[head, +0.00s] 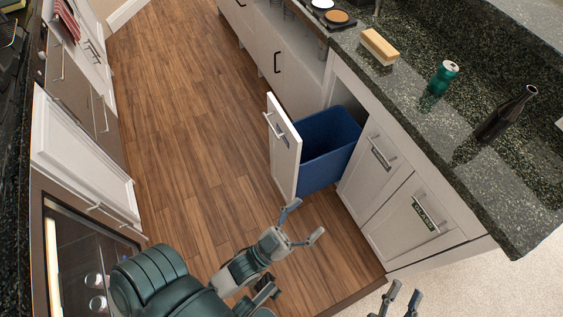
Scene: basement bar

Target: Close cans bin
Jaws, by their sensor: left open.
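A pull-out bin drawer stands open from the counter cabinets, with a blue bin (336,165) inside. Its white front panel (284,150) has a metal handle (276,126) and stands out over the wooden floor. The bin looks empty where I can see in. My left gripper (306,218) is open and empty, in front of and below the panel in the picture, apart from it. My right gripper (405,291) shows only its two fingertips at the bottom edge, spread apart with nothing seen between them.
The dark stone counter (415,105) holds a sponge-like block (378,46), a green can (443,77) and a dark bottle (506,115). A closed cabinet door (410,222) has a green label on its handle. The wooden floor (190,110) left of the bin is clear.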

